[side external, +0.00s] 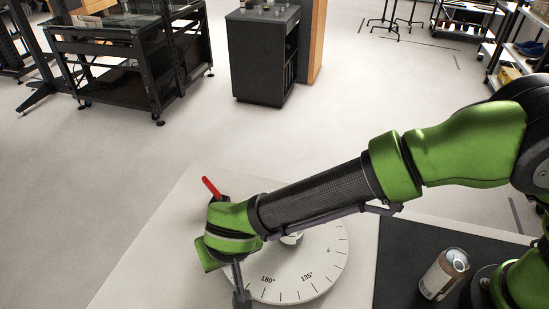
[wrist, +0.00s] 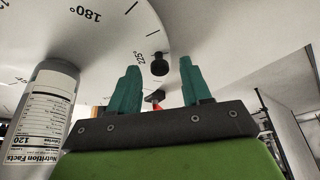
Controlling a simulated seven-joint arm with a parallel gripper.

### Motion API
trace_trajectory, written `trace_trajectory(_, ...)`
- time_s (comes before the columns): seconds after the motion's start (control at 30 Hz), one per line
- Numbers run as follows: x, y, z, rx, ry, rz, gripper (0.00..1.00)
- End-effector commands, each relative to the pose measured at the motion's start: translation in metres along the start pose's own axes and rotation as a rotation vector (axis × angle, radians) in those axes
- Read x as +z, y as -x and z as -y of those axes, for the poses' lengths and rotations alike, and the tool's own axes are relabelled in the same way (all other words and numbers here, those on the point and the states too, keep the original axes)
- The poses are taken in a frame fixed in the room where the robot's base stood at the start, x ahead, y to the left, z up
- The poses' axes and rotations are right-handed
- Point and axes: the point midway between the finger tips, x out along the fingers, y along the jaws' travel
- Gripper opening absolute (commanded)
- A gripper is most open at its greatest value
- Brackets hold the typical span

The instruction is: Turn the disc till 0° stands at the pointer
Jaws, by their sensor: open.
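The white disc (side external: 318,262) lies flat, partly under my arm, with 180° and 135° readable on its near side. In the wrist view the disc (wrist: 112,50) shows 180° and 225°. I cannot make out 0° in either view. A red pointer (side external: 211,187) sticks up beyond my wrist; a bit of red (wrist: 157,106) shows between the fingers in the wrist view. My gripper (wrist: 159,66) is open, with its teal fingers apart. A dark knob (wrist: 159,65) near the 225° mark appears in the gap between them, untouched as far as I see.
A can with a nutrition label (wrist: 44,112) stands close to my gripper's left in the wrist view. Another can (side external: 443,274) stands on the dark mat (side external: 405,250) at right. Cabinet and racks are far back on open floor.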

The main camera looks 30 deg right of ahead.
Motion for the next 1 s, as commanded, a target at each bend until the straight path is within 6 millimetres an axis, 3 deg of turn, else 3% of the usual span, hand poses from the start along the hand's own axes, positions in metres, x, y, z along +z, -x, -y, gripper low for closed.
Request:
trace_trajectory(0.17,-0.001,0.026,0.001,-0.005,-0.001,-0.002,0.48)
trace_trajectory(0.5,-0.001,0.109,0.001,-0.008,0.000,-0.002,0.48)
trace_trajectory(0.7,-0.001,0.147,0.001,-0.005,0.000,-0.002,0.48)
trace_trajectory(1.0,0.000,0.167,0.000,-0.002,0.001,-0.001,0.48)
